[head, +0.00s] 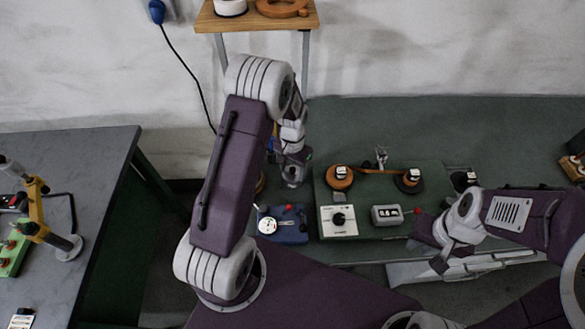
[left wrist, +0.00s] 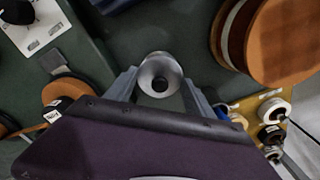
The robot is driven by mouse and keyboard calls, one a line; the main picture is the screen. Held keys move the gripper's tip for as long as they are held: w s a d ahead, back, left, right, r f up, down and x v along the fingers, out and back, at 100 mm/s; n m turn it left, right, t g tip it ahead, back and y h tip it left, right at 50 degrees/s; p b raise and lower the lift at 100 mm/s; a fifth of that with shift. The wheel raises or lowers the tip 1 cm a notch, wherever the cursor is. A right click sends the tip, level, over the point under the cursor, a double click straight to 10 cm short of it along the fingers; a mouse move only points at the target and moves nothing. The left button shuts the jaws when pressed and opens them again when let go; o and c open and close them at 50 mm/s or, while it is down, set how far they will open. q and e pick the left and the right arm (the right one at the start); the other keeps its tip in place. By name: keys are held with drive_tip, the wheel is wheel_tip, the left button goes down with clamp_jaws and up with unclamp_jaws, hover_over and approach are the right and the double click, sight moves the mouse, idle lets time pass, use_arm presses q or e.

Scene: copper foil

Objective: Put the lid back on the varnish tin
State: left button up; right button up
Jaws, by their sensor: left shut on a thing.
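My left gripper (head: 292,172) is over the green bench, left of the winding machine. In the left wrist view it (left wrist: 160,88) is shut on a small round silvery piece with a dark centre, which looks like the lid (left wrist: 148,68). In the head view the arm partly covers it. I cannot make out the varnish tin for certain in either view. My right gripper (head: 430,254) is at the bench's front, right of the counter box, with its fingers apart and nothing seen between them.
A green winding machine (head: 373,172) carries copper-coloured reels, a white dial panel (head: 338,221) and a counter box (head: 387,215). A blue device (head: 282,224) with a round gauge stands to its left. A grey table (head: 100,160) is far left. The bench behind the machine is mostly clear.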

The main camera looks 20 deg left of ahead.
use_arm(q)
drive_tip(key=o, duration=1.4)
drive_tip(key=shift+o, duration=1.4)
drive_tip(key=shift+r, duration=0.1)
wheel_tip(320, 180, up, 7)
drive_tip(key=p, duration=0.6)
clamp_jaws()
